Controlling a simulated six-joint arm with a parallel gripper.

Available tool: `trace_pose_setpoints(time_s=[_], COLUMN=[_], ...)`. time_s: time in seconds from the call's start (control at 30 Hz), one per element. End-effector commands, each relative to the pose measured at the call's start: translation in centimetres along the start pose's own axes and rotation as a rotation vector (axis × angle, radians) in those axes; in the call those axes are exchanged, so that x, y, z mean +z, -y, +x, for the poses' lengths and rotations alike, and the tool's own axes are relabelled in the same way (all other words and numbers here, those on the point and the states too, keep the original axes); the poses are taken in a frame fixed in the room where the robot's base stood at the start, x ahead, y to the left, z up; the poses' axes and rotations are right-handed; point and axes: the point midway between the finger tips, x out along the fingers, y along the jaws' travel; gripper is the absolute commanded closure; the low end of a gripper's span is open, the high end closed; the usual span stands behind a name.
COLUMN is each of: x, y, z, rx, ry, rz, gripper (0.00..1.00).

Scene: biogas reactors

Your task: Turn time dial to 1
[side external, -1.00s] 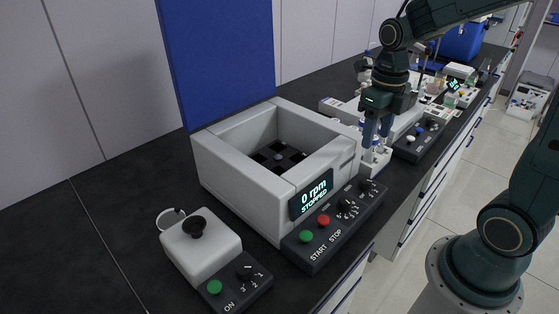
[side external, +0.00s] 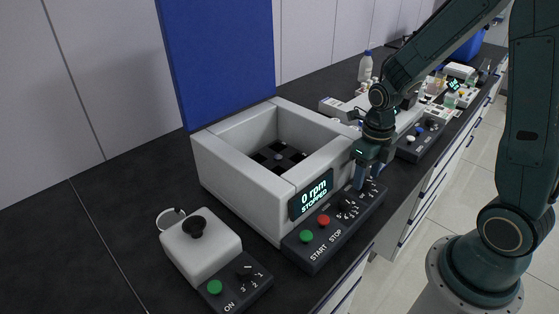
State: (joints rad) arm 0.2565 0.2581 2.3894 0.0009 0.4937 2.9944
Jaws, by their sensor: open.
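The centrifuge (side external: 235,178) is a white box with its blue lid (side external: 222,60) raised. Its screen (side external: 312,196) reads 0 rpm, STOPPED. Its dark control panel (side external: 318,254) carries a green START button (side external: 306,236), a red STOP button (side external: 324,220) and a black numbered dial (side external: 346,205). A second dial at the panel's far right end is largely hidden by my fingers. My gripper (side external: 366,183) is open and points down over that far end. I cannot tell whether the fingers touch the dial. Which dial sets time is not readable.
A small white mixer (side external: 202,250) with a black cup, a green ON button (side external: 215,287) and its own numbered dial (side external: 246,272) stands at front left. More instruments and a white bottle (side external: 365,67) stand farther back. The dark bench at left is clear.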

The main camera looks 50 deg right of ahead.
Motion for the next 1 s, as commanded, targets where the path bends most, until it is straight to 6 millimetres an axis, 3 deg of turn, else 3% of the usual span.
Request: trace_pose_setpoints(time_s=[0.43, 0.67, 1.0], x=[-0.04, -0.04, -0.02], y=[-0.01, 0.00, 0.01], z=[0.66, 0.64, 0.63], rx=[0.000, 0.000, 0.000], ry=[0.000, 0.000, 0.000], rz=[0.000, 0.000, -0.066], gripper=[0.49, 0.92, 0.94])
